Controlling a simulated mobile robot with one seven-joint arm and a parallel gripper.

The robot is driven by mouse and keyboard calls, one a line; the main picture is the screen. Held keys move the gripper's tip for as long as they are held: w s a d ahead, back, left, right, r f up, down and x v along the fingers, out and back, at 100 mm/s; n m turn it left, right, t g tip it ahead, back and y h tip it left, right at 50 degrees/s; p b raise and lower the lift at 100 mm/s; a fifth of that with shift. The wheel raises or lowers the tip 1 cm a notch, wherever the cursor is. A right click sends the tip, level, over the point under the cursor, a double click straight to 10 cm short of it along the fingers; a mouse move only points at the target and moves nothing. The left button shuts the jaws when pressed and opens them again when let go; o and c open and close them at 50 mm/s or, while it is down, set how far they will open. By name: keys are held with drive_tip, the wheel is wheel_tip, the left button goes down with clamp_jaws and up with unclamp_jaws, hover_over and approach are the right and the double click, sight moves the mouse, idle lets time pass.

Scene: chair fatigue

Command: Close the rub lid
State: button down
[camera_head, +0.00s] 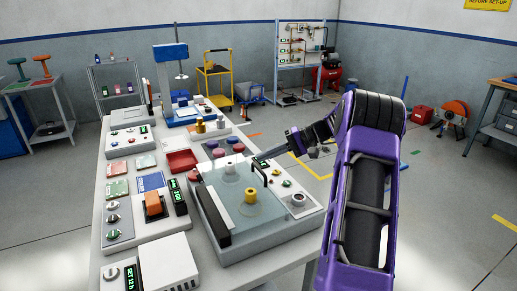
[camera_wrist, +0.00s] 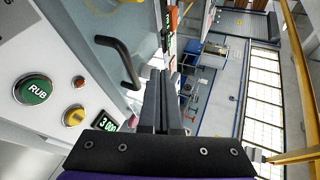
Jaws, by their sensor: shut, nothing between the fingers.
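The rub machine (camera_head: 262,243) is a grey-white box on the bench, with a clear see-through lid (camera_head: 226,190) over its tub. I cannot tell whether the lid lies fully flat. A dark bar handle (camera_head: 262,172) stands on the lid's far right side; it also shows in the wrist view (camera_wrist: 117,60). A yellow-topped piece (camera_head: 251,195) shows in the tub area. My gripper (camera_head: 262,160) is shut and empty, close behind the handle in the head view. In the wrist view its fingers (camera_wrist: 162,75) are just right of the handle, apart from it.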

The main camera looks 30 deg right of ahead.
drive_tip(key=shift+d+f+b, duration=0.2)
drive_tip(key=shift+d+f, duration=0.1)
drive_tip(key=shift+f, duration=0.5)
drive_tip(key=shift+d+f+b, duration=0.2)
drive_tip(key=shift+d+f, duration=0.1)
drive_tip(key=shift+f, duration=0.45)
drive_tip(key=shift+s+d+f, duration=0.1)
drive_tip(key=shift+f, duration=0.1)
